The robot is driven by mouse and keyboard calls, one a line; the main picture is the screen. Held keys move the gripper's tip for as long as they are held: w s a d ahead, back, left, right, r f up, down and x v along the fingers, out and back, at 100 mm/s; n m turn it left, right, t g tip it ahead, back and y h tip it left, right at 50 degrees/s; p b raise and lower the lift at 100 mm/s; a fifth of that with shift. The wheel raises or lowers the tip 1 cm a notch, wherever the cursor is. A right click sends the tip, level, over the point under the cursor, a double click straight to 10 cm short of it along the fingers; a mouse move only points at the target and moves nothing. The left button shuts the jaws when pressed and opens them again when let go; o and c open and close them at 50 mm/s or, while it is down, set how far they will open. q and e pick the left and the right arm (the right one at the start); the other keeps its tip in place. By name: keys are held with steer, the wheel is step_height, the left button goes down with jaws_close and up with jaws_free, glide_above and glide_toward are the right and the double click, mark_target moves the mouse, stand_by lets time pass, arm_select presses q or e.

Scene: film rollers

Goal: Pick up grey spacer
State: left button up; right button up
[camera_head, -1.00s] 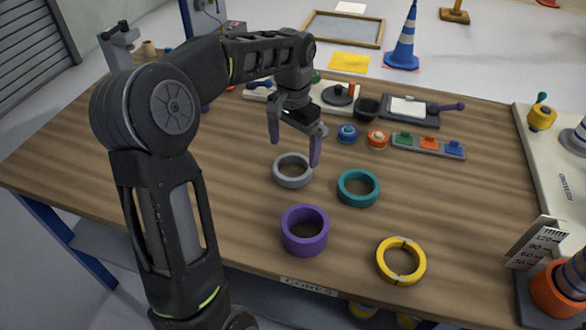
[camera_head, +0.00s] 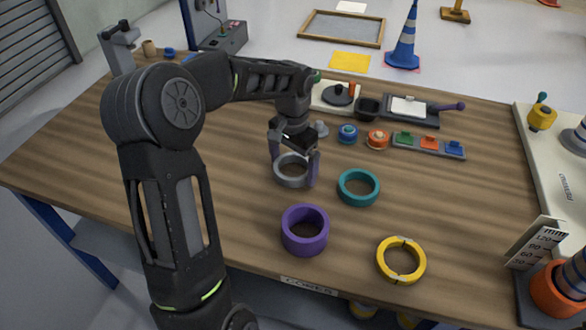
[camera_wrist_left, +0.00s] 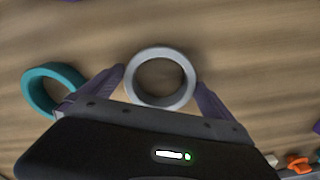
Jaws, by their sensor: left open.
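The grey spacer (camera_head: 290,181) is a flat ring lying on the wooden table, and it also shows in the left wrist view (camera_wrist_left: 161,99). My left gripper (camera_head: 294,173) points down over it with its purple fingers open. My right gripper is not in view.
A teal ring (camera_head: 358,188) lies just right of the gripper. A purple ring (camera_head: 305,231) and a yellow ring (camera_head: 401,261) are nearer the front edge. Small blue (camera_head: 347,134) and orange (camera_head: 377,139) pieces sit behind. The table's left part is clear.

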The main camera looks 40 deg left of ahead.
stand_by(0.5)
arm_select(q)
steer(key=c, duration=1.3)
steer(key=shift+r, duration=0.15)
step_height(320, 180, up, 10)
steer(key=shift+f, duration=0.1)
stand_by(0.4)
